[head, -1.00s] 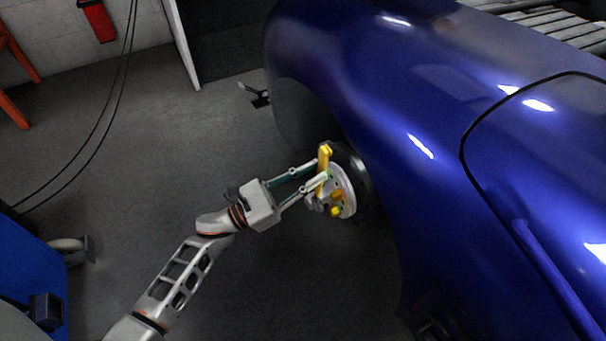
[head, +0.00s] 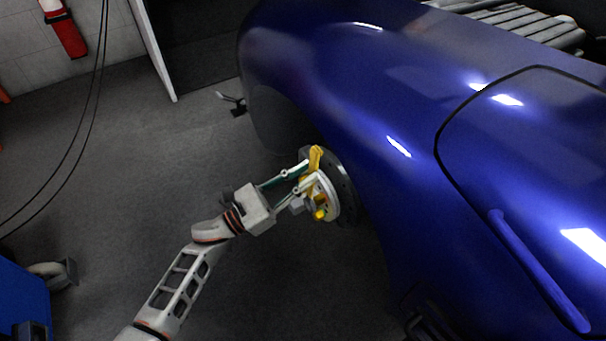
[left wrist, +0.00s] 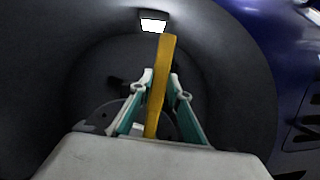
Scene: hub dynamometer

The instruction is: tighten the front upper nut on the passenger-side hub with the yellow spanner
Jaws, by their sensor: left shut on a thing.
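My left gripper (head: 307,175) is at the hub (head: 345,186) in the wheel arch of the blue car, shut on the yellow spanner (head: 316,155). The left wrist view shows the spanner (left wrist: 161,85) standing upright between the two fingers (left wrist: 158,92). Its lower end is hidden behind the gripper body, so I cannot tell whether it sits on a nut. The hub has a round pale face with a darker disc behind it. A yellow part (head: 320,214) shows low on the hub face. The front upper nut is not clearly visible. My right gripper is not in view.
The blue car body (head: 400,90) overhangs the hub on the right. A blue cabinet (head: 22,300) stands at the lower left. Cables (head: 85,130) hang at the left. A small dark stand (head: 237,108) is on the floor beyond the hub.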

